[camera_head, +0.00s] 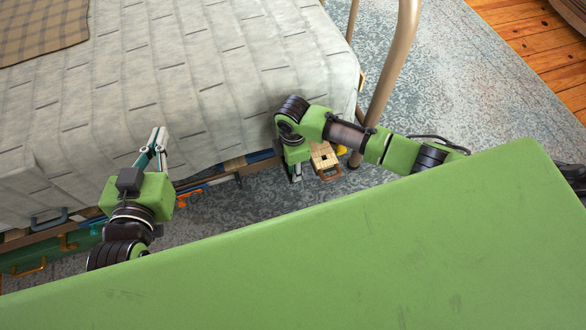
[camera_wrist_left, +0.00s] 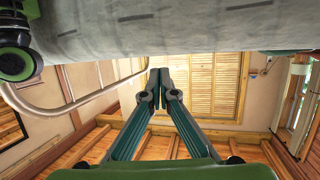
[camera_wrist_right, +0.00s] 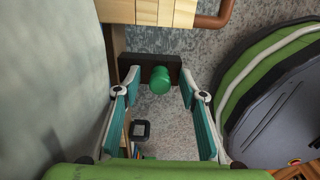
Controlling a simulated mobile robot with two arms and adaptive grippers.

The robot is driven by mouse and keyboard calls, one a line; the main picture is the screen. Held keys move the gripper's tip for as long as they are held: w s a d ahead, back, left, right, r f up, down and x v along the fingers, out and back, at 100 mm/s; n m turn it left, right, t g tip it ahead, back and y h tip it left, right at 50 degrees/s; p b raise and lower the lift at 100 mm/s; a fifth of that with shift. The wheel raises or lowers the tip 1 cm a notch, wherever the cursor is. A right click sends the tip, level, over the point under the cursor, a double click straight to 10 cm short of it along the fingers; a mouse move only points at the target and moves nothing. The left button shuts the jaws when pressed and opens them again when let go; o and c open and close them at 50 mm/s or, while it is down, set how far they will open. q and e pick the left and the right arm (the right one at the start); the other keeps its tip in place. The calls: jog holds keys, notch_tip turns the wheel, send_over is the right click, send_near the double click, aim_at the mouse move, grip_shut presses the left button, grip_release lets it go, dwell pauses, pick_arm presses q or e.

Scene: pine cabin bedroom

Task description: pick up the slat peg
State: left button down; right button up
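A green peg with a round head (camera_wrist_right: 160,80), which fits the slat peg, shows in the right wrist view. It stands out from a dark block (camera_wrist_right: 135,62) at the end of pale wooden slats. My right gripper (camera_wrist_right: 159,82) is open, with a fingertip on either side of the peg; I see no contact. In the head view my right gripper (camera_head: 295,172) points down beside the bed, and the peg cannot be made out there. My left gripper (camera_head: 158,138) is shut and empty by the bed's edge; its fingertips meet in the left wrist view (camera_wrist_left: 160,78).
The bed with a grey quilt (camera_head: 200,70) fills the upper left of the head view. A wooden piece with a brown handle (camera_head: 325,157) lies beside my right gripper. A tan bed-frame tube (camera_head: 390,65) stands nearby. The patterned rug (camera_head: 470,75) is clear at upper right.

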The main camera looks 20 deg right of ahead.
jog(key=c, duration=1)
